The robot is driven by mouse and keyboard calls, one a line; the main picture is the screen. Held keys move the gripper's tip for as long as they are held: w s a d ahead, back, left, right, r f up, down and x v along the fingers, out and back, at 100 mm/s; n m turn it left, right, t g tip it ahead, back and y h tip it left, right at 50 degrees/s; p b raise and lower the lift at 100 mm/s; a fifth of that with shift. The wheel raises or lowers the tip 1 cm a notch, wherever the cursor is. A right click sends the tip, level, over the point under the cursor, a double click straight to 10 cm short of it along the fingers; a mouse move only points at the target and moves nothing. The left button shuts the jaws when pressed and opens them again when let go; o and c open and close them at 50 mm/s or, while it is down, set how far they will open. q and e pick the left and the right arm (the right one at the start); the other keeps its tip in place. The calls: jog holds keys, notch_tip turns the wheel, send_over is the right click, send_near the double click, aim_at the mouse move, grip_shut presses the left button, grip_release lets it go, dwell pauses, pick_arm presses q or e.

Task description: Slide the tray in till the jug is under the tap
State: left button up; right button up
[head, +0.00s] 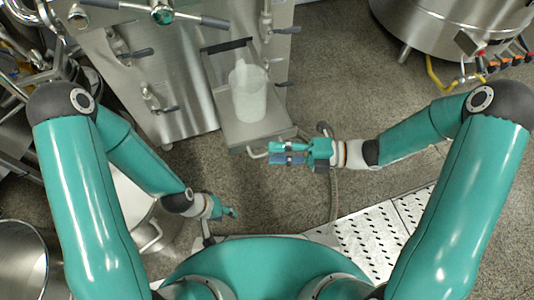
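A metal tray (233,130) sticks out from the front of a steel cabinet. A translucent whitish jug (248,92) stands upright on it. The tray's bar handle (255,155) shows at its front edge. My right gripper (272,152) points left at the tray's front right corner and covers part of the handle. I cannot tell whether its fingers touch or hold the handle. My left gripper (232,212) is low, in front of the cabinet and away from the tray; its finger gap is too small to make out. Several valves show on the cabinet; which is the tap is unclear.
The steel cabinet (180,80) stands behind the tray. A round steel vessel (450,25) with a yellow hose is at the back right. Steel containers (20,255) stand at the left. A perforated metal plate (375,240) lies at the lower right. The floor right of the tray is open.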

jog(key=shift+w+a+f, duration=0.1)
jog(key=shift+a, duration=1.1)
grip_shut()
